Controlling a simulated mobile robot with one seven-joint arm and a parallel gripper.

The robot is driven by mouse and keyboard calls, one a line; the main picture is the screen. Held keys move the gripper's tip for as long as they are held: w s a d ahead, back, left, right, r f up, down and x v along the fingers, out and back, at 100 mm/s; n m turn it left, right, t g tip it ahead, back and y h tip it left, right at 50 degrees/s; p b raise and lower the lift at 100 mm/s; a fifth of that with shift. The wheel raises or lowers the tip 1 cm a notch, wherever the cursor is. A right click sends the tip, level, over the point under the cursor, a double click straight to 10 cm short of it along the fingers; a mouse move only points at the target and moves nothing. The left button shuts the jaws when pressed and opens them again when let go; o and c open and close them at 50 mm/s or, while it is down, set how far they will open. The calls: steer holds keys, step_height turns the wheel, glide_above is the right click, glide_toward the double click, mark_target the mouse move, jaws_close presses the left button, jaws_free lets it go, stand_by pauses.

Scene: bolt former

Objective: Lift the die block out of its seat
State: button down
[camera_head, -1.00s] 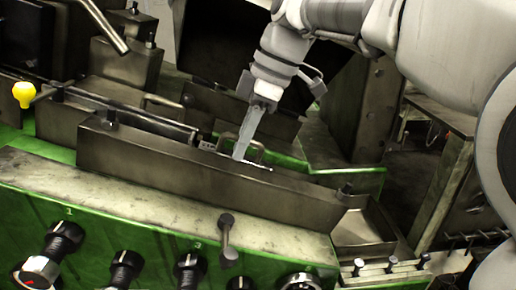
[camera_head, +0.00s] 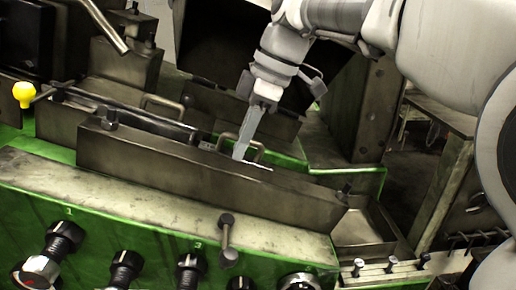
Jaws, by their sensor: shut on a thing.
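My gripper (camera_head: 239,155) points down behind the long dark front wall (camera_head: 200,172) of the machine's trough. Its fingers are shut on what I take to be the die block (camera_head: 259,166), of which only a thin pale upper edge shows beside the fingertips. The rest of the block and its seat are hidden behind the wall, so I cannot tell whether it is clear of the seat. A thin dark loop handle (camera_head: 258,151) shows right at the fingers.
A yellow knob (camera_head: 24,93) stands at the left. A second loop handle (camera_head: 163,104) and dark blocks lie behind the trough. Black knobs (camera_head: 63,238) line the green front panel. A dark open tray (camera_head: 362,232) is at the right end.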

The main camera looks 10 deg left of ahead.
steer(key=shift+r, duration=0.25)
steer(key=shift+p+v, duration=2.55)
steer(key=shift+v, duration=0.6)
steer(key=s+d+r+t+h+p, duration=0.1)
steer(key=s+r+h+p, duration=0.3)
steer(key=s, duration=0.5)
steer(key=shift+s+d+r, duration=0.35)
steer(key=shift+d+r, duration=0.05)
steer(key=shift+d, duration=0.25)
steer(key=shift+f, duration=0.1)
